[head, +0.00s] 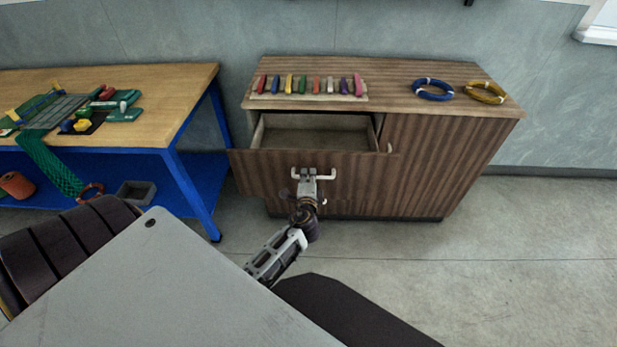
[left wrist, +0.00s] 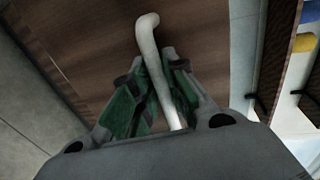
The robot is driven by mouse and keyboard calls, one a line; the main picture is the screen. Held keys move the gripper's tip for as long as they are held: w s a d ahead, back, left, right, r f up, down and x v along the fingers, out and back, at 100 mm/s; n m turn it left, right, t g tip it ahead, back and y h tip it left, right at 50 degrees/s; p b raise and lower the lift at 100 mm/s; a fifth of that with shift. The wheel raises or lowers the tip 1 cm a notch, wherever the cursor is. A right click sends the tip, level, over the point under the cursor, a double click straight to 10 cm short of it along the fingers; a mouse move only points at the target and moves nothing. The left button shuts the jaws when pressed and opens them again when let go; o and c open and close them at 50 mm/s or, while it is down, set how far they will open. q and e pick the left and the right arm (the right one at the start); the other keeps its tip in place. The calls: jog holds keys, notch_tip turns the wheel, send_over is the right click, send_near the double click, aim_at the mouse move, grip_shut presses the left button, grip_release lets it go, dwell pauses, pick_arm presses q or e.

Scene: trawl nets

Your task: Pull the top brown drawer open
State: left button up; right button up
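The top brown drawer (head: 245,171) is pulled out from the left part of the wooden cabinet. Its open inside shows and looks empty. Its pale bar handle (head: 327,174) is on the front panel. My left gripper (head: 306,177) is at that handle, in front of the drawer. In the left wrist view, the white handle (left wrist: 148,42) runs between the two green-padded fingers of my left gripper (left wrist: 160,85), which are closed around it. The drawer front (left wrist: 95,45) fills the background there. My right gripper is not in view.
The brown cabinet (head: 440,165) carries a rack of coloured tools (head: 310,86), a blue coil (head: 433,90) and a yellow coil (head: 485,93). A blue-legged workbench (head: 175,105) with green netting (head: 50,165) stands at left. The floor at right is clear.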

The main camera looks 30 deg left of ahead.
pick_arm(q)
jog(key=shift+o, duration=1.4)
jog(key=v, duration=1.2)
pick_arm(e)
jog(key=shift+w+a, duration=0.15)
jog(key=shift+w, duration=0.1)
pick_arm(q)
jog(key=shift+a, duration=0.1)
